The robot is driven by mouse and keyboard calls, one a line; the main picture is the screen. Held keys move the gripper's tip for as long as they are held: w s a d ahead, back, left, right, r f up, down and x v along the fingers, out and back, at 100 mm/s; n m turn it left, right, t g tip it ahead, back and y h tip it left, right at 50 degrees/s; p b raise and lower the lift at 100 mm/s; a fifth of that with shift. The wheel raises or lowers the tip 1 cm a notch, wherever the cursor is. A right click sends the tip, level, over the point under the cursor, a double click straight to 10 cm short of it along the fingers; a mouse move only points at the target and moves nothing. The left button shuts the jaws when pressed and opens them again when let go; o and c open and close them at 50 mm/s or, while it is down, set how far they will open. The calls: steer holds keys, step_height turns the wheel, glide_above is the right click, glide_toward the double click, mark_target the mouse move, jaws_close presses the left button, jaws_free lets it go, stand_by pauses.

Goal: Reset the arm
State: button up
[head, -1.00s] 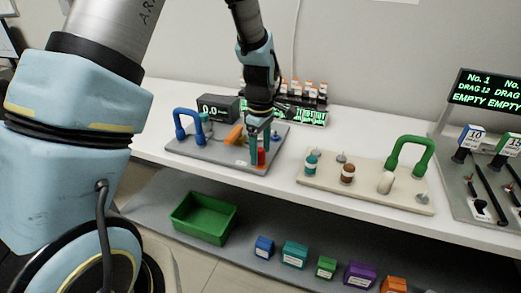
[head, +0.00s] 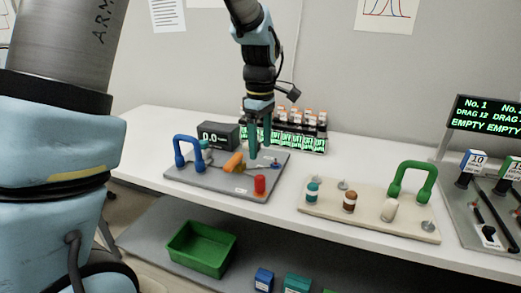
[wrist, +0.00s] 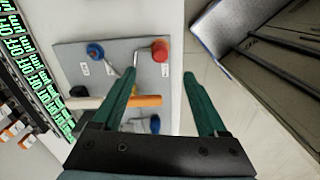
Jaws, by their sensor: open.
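My gripper (head: 260,148) is open and empty, with its two green fingers pointing down over the grey board (head: 228,182) on the white table. In the wrist view the parted fingers (wrist: 159,73) stand above the board's edge. A red cylinder (head: 260,185) stands on the board's front right corner and shows in the wrist view (wrist: 160,50), apart from the fingers. An orange cylinder (head: 233,162) lies on the board. A blue arched handle (head: 187,150) stands at the board's left.
A 0.0 display (head: 218,135) and a rack with lit green labels (head: 286,139) stand behind. A beige board (head: 340,213) with a green handle (head: 413,178) and weights sits to the right. A green bin (head: 202,250) and small boxes lie on the lower shelf.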

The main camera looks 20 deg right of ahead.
stand_by(0.3)
steer(key=s+a+f+m, duration=0.1)
steer(key=a+m, duration=0.3)
steer(key=a, duration=1.1)
steer(key=s+a+f+m+t, duration=0.1)
steer(key=s+a+m, duration=0.2)
steer(key=a, duration=1.2)
steer(key=shift+a+f+m+t, duration=0.2)
steer(key=shift+m+t, duration=0.1)
steer(key=shift+m, duration=0.7)
steer(key=shift+w, duration=0.1)
